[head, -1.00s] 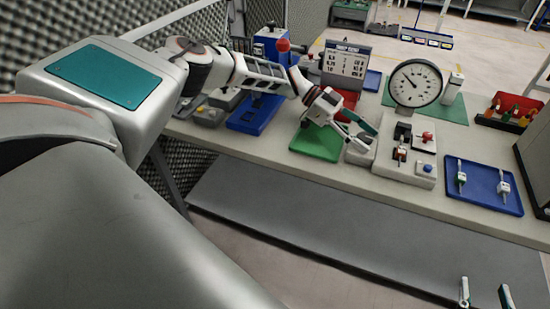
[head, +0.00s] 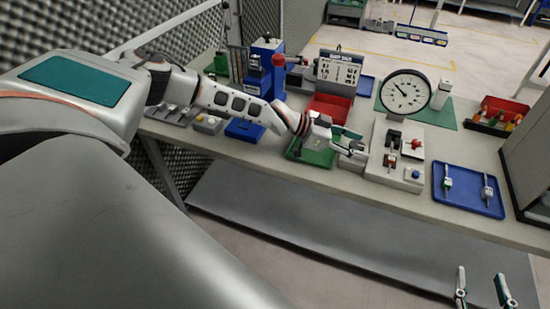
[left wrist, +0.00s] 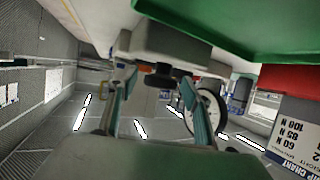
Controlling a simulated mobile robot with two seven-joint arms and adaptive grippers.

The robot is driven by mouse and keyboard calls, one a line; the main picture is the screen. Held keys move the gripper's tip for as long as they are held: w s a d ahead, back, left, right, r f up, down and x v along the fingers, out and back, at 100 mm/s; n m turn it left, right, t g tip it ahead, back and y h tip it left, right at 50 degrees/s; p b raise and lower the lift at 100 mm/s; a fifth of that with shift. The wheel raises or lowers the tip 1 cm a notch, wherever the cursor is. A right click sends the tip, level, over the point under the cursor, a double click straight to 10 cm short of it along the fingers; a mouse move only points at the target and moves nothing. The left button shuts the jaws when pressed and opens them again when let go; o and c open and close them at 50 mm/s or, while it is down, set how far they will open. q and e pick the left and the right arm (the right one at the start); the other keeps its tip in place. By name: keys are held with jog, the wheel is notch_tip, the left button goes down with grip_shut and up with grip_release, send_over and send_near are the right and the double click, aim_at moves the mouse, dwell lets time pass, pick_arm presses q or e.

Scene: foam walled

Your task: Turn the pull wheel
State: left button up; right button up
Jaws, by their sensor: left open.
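A small dark round knob (left wrist: 159,80), which looks like the pull wheel, sticks out from a pale block in the left wrist view, between my fingertips but apart from them as far as I can see. In the head view my left gripper (head: 357,146) hides that spot, beside the pale fixture base (head: 378,172) under the round dial gauge (head: 405,92). My left gripper is open, and its two fingers show on either side of the knob in the left wrist view (left wrist: 160,92). My right gripper (head: 481,278) is open and empty at the bottom right, away from the bench.
A green tray (head: 318,157) lies under my left gripper. A red bin (head: 329,107) and a chart board (head: 340,70) stand behind it. The fixture carries a red knob and a blue button. A blue tray (head: 466,200) with two tools lies to the right.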

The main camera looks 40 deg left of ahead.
pick_arm(q)
jog(key=shift+s+n+t+y, duration=0.1)
jog(key=shift+n+t+y, duration=0.35)
jog(key=shift+n, duration=0.25)
jog(key=shift+n+t+y, duration=0.75)
jog(key=shift+n+y, duration=0.05)
jog(key=shift+y, duration=0.05)
jog(key=shift+d+n+t+y, duration=0.1)
jog(key=shift+n+t+y, duration=0.9)
jog(key=shift+n+y, duration=0.45)
jog(key=v, duration=0.8)
jog(key=shift+m+y, duration=0.25)
jog(key=shift+m, duration=0.3)
jog(key=s+d, duration=0.1)
jog(key=d, duration=0.1)
jog(key=s+d+f, duration=0.1)
jog(key=s+d, duration=0.1)
jog(key=shift+s+d, duration=0.1)
jog(key=shift+s, duration=0.05)
jog(key=s+a+f+g+y, duration=0.1)
jog(key=s+a+f+y, duration=0.2)
jog(key=s+a+f, duration=0.2)
jog(key=s+a+f+m+g+y+b, duration=0.1)
jog(key=s+a+f+g+y, duration=0.1)
jog(key=s+a+f, duration=0.3)
jog(key=shift+s+f+y, duration=0.6)
jog(key=shift+s+f, duration=1.4)
jog(key=shift+s, duration=1.9)
